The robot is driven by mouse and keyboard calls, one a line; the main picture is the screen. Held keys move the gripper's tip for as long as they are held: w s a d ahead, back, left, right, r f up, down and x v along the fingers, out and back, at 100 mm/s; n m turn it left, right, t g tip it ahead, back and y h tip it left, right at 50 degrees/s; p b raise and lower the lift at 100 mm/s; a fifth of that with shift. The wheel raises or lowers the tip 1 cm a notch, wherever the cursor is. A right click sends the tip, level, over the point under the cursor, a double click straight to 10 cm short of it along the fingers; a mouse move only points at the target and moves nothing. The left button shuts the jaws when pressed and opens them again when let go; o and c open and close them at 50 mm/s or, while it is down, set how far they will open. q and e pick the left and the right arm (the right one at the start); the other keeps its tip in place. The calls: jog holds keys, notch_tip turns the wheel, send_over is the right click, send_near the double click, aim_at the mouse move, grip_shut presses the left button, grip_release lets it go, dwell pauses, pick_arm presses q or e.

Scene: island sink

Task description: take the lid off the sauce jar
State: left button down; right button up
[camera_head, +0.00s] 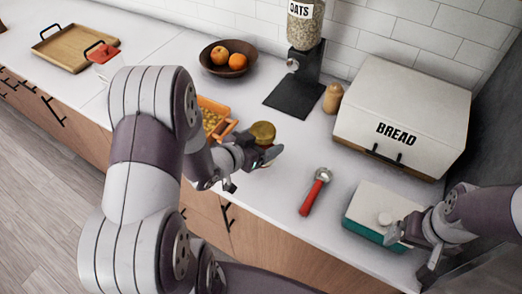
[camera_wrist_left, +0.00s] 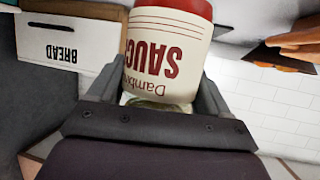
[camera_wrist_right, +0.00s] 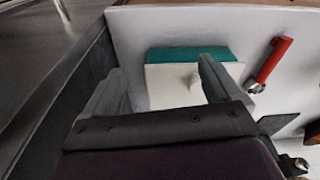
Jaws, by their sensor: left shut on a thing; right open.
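The sauce jar (camera_wrist_left: 165,48) is pale with a red band and red "SAUCE" lettering; the left wrist view shows it upside down between my left fingers. In the head view its round gold lid (camera_head: 263,131) sits just beyond my left gripper (camera_head: 262,158), which hides most of the jar body. My left gripper is shut on the jar, near the clear neck end. My right gripper (camera_head: 411,252) is open and empty, at the counter's right end beside a white-topped teal dish (camera_head: 384,212). The dish also shows in the right wrist view (camera_wrist_right: 188,55).
A red-handled metal tool (camera_head: 315,192) lies on the counter between the jar and the dish. A bread box (camera_head: 400,105), small wooden shaker (camera_head: 333,98) and oats dispenser (camera_head: 305,50) stand behind.

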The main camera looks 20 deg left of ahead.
pick_arm(q)
jog(key=shift+w+a+f, duration=0.1)
jog(key=shift+a+f, duration=0.15)
jog(key=shift+a, duration=0.2)
jog(key=f, duration=0.3)
jog(key=shift+s+a+f, duration=0.25)
jog(key=shift+s+f, duration=0.05)
jog(key=shift+f, duration=0.05)
jog(key=shift+w+d+f, duration=0.1)
jog(key=shift+w+f, duration=0.05)
jog(key=shift+w, duration=0.05)
jog(key=shift+s+f, duration=0.1)
grip_release()
